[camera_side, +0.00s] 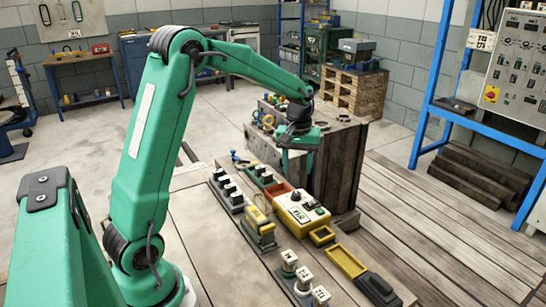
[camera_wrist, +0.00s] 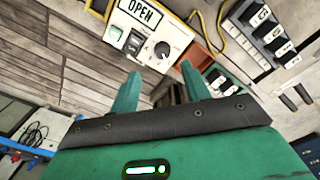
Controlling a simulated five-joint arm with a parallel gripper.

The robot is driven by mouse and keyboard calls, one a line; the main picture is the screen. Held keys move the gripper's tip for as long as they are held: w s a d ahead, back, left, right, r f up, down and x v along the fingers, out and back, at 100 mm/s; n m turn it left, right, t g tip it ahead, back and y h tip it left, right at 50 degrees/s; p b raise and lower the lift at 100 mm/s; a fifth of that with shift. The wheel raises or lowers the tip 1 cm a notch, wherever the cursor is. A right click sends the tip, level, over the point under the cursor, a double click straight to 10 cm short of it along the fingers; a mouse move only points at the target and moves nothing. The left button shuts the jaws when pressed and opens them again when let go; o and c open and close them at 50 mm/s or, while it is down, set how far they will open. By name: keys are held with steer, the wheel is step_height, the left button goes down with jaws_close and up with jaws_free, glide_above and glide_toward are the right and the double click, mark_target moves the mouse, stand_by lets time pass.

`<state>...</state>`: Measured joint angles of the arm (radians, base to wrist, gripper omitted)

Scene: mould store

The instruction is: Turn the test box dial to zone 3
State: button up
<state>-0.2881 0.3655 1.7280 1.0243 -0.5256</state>
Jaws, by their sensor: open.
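The test box (camera_side: 302,213) is a yellow case with a pale top, sitting on the wooden bench. In the wrist view, the box's pale face (camera_wrist: 177,32) carries an OPEN sign, a dark switch and a round dial (camera_wrist: 162,50). Which zone the dial points to is too small to read. My gripper (camera_side: 295,158) is above and behind the box in the side view, apart from it. In the wrist view, my gripper (camera_wrist: 160,68) has its two green fingers spread and empty, with the dial showing just beyond the gap between the tips.
A yellow holder (camera_side: 258,228) and a row of dark blocks with white tops (camera_side: 228,190) stand left of the box. An open yellow tray (camera_side: 346,261) and white-topped pieces (camera_side: 304,277) are nearer. A dark wooden crate (camera_side: 340,165) stands behind.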

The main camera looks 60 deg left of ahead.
mark_target(296, 193)
steer(key=shift+w+a+f, duration=0.35)
steer(key=shift+a+f, duration=0.15)
steer(key=shift+f, duration=0.25)
steer(key=shift+f, duration=3.9)
steer(key=c, duration=1)
